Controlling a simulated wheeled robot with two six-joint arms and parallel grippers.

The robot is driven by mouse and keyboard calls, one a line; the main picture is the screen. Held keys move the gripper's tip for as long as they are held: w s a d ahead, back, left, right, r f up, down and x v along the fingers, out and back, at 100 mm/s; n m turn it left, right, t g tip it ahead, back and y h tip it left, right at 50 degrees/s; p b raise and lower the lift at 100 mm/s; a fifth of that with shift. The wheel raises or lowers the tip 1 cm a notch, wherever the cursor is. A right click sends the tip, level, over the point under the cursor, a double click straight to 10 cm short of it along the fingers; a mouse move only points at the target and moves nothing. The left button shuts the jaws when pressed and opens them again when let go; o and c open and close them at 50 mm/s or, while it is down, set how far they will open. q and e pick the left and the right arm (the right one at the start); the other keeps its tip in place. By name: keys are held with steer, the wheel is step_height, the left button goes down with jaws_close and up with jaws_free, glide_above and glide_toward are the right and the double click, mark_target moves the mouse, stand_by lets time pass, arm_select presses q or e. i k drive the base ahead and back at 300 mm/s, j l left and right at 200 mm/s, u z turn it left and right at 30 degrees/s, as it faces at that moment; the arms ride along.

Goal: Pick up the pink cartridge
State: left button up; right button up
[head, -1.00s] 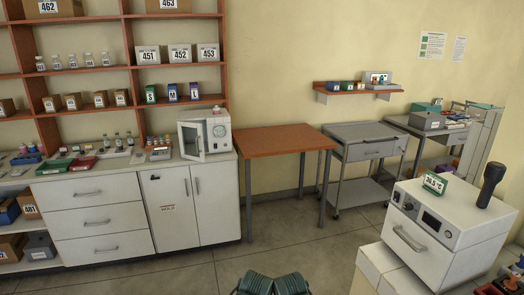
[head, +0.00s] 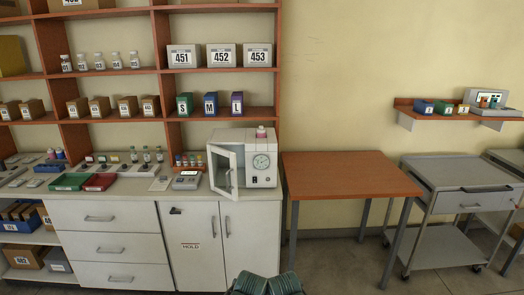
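A small pink item with a pale lower part (head: 261,132) stands on top of the white incubator (head: 262,166); it may be the pink cartridge, but it is too small to be sure. The incubator sits at the right end of the white counter, with its glass-windowed door (head: 223,171) swung open to the left. Two dark green ribbed parts of mine show at the bottom edge; no gripper fingers can be made out.
A bare orange-topped table (head: 350,174) stands right of the counter, with a grey cart (head: 462,174) beyond it. Green (head: 73,181) and red (head: 100,182) trays and small vials occupy the counter. Shelves with boxes rise behind. Floor shows between table and cart.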

mark_target(261, 131)
steer(key=i+l+u, duration=0.1)
steer(key=i+j, duration=1.6)
steer(key=j+z, duration=0.05)
